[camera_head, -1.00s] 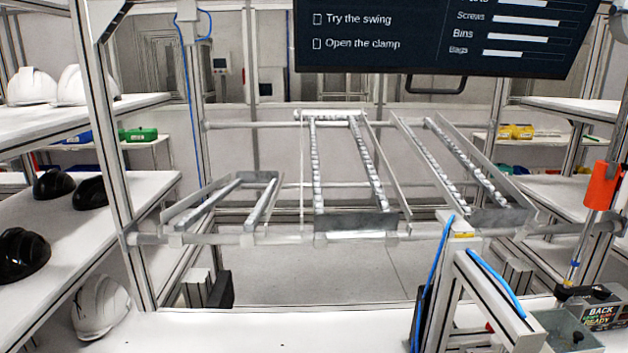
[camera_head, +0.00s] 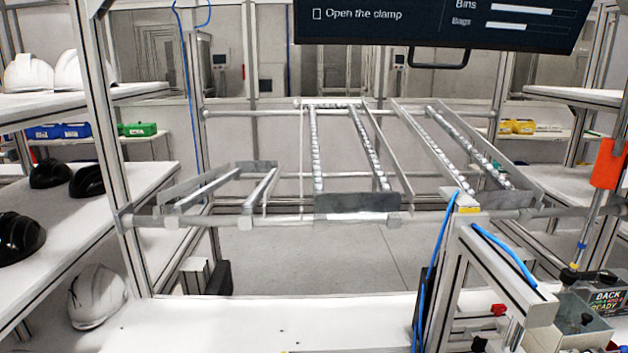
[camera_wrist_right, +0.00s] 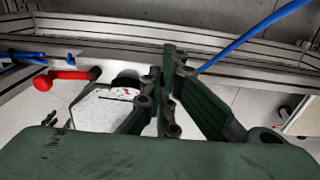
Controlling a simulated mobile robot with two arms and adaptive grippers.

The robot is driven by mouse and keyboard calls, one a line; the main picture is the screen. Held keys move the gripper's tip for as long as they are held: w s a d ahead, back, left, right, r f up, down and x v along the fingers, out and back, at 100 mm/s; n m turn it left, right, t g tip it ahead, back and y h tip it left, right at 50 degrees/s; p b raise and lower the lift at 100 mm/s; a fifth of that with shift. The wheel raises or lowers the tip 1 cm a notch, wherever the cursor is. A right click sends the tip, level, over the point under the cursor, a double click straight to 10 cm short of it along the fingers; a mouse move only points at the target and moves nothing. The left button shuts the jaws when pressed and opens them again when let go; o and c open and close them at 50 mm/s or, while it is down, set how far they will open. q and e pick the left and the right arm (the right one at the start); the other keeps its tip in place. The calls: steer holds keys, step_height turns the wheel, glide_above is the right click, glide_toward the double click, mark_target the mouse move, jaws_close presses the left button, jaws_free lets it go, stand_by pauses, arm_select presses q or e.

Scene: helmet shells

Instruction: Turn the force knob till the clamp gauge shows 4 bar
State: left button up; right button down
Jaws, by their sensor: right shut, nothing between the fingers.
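A clamp frame of metal profiles (camera_head: 492,250) with blue hoses stands at the lower right of the head view. A small red part (camera_head: 498,309) and dark parts show at its foot. I cannot make out the force knob or the gauge's reading in either view. In the right wrist view my right gripper (camera_wrist_right: 170,62), dark green, is shut and empty. Beside it on the left are a red handle (camera_wrist_right: 68,75) and a pale plate (camera_wrist_right: 97,108) with a dark round part behind it. My left gripper is not in view.
A white bench (camera_head: 240,325) runs along the front, with its left and middle largely clear. Behind it stand sloped roller chutes (camera_head: 350,203). A clear box (camera_head: 585,330) and an orange-topped tool (camera_head: 607,163) are at the right. A blue hose (camera_wrist_right: 255,35) crosses near my right gripper.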

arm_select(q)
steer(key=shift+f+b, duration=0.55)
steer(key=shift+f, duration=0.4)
arm_select(e)
steer(key=shift+s+f, duration=0.2)
steer(key=shift+f, duration=0.85)
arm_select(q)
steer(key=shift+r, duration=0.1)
arm_select(e)
steer(key=shift+s+a+f, duration=0.15)
steer(key=shift+s+f, duration=0.05)
steer(key=shift+s, duration=0.1)
steer(key=shift+d, duration=0.5)
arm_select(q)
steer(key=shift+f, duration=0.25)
arm_select(e)
steer(key=shift+w+f, duration=0.1)
steer(key=shift+w, duration=0.1)
arm_select(q)
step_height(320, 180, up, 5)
steer(key=p, duration=0.5)
arm_select(e)
step_height(320, 180, up, 6)
steer(key=w, duration=0.1)
steer(key=shift+r, duration=0.25)
